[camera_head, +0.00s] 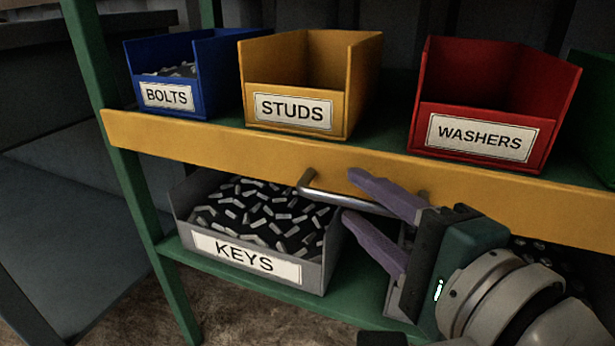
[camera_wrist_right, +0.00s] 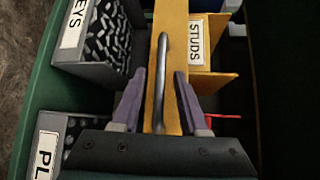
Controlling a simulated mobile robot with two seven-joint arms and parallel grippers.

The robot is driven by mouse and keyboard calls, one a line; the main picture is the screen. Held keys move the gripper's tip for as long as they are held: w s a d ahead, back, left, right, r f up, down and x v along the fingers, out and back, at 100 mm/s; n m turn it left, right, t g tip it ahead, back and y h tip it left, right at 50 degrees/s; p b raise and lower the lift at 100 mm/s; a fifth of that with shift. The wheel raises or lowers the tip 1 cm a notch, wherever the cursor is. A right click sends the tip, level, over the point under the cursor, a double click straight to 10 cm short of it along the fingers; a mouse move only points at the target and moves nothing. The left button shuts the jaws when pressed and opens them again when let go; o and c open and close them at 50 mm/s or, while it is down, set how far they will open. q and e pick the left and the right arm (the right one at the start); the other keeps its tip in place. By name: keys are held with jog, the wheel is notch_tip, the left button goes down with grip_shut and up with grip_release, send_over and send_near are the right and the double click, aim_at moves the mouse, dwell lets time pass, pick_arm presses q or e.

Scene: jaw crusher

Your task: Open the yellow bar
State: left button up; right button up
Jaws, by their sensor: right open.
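The yellow bar (camera_head: 225,145) runs across the front of the upper shelf, with a curved metal handle (camera_head: 345,199) on its face. In the right wrist view the bar (camera_wrist_right: 172,65) runs up the picture, and the handle (camera_wrist_right: 161,80) stands out from it. My right gripper (camera_head: 350,195) is open, with purple fingers, at the right part of the handle. In the right wrist view its fingers (camera_wrist_right: 158,98) lie on either side of the bar and handle, with gaps on both sides. My left gripper is not in view.
On the upper shelf stand a blue BOLTS bin (camera_head: 207,65), a yellow STUDS bin (camera_head: 352,85) and a red WASHERS bin (camera_head: 545,110). A grey KEYS bin (camera_head: 325,262) full of small metal pieces sits below the bar. A green post (camera_head: 115,110) stands at the left.

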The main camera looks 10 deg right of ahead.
jog(key=shift+w+a, duration=0.1)
jog(key=shift+w, duration=0.25)
grip_shut()
dwell(0.4)
